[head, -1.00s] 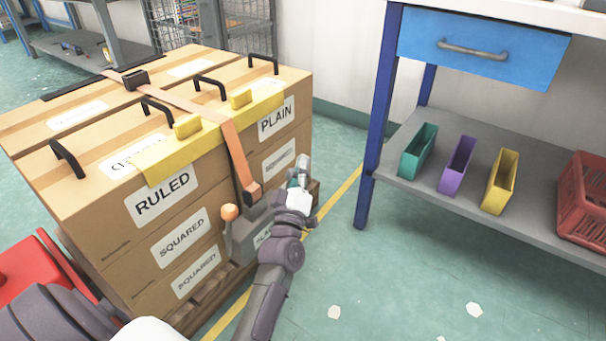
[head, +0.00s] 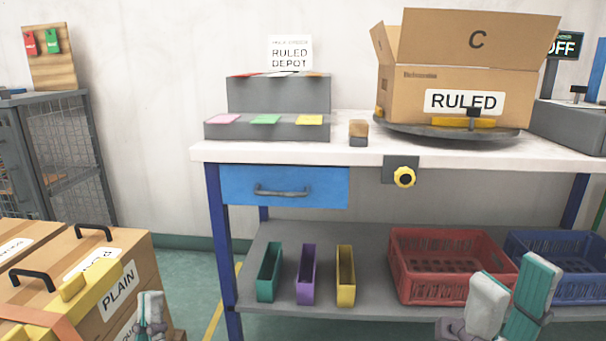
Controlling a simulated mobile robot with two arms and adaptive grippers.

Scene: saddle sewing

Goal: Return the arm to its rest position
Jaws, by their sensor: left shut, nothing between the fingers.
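My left gripper (head: 150,313) shows at the lower left, in front of the carton stack. It is shut and holds nothing; its arm is mostly below the picture. My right gripper (head: 512,302) stands at the lower right, in front of the crates on the bench's lower shelf. Its two fingers, one whitish and one teal, stand apart with nothing visible between them.
Strapped cartons (head: 120,268) labelled PLAIN stand at lower left, close to my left gripper. The white-topped bench (head: 290,150) carries an open RULED carton (head: 400,97) on a turntable. Bins, a red crate (head: 440,238) and a blue crate (head: 575,240) sit below.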

